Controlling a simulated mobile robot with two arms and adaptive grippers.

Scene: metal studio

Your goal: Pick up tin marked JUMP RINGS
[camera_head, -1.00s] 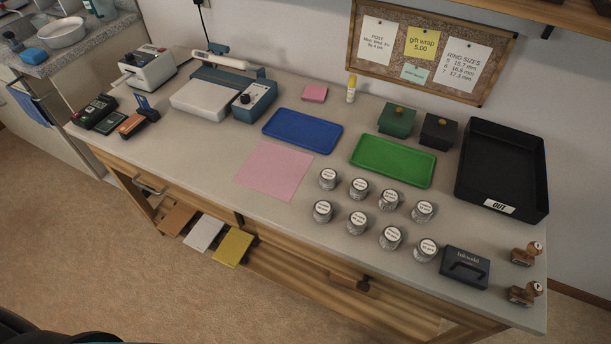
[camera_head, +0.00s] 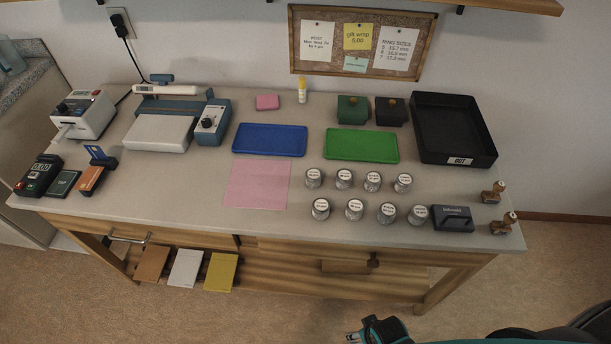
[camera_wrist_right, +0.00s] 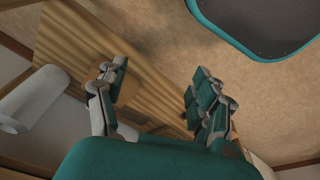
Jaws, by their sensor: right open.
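Several small round tins with white labelled lids stand in two rows on the right half of the workbench. The back row runs from one tin (camera_head: 313,178) to another (camera_head: 403,183). The front row runs from one tin (camera_head: 320,209) to another (camera_head: 418,215). The lid print is too small to read, so I cannot tell which one is marked JUMP RINGS. My right gripper (camera_head: 368,332) is low in front of the bench, well apart from the tins. In the right wrist view its fingers (camera_wrist_right: 158,100) are spread and empty. My left gripper is not in view.
A black stamp pad (camera_head: 452,218) and two wooden stamps (camera_head: 493,192) sit right of the tins. A green tray (camera_head: 362,146), blue tray (camera_head: 269,140) and black OUT tray (camera_head: 484,152) lie behind. A pink sheet (camera_head: 257,184) lies left.

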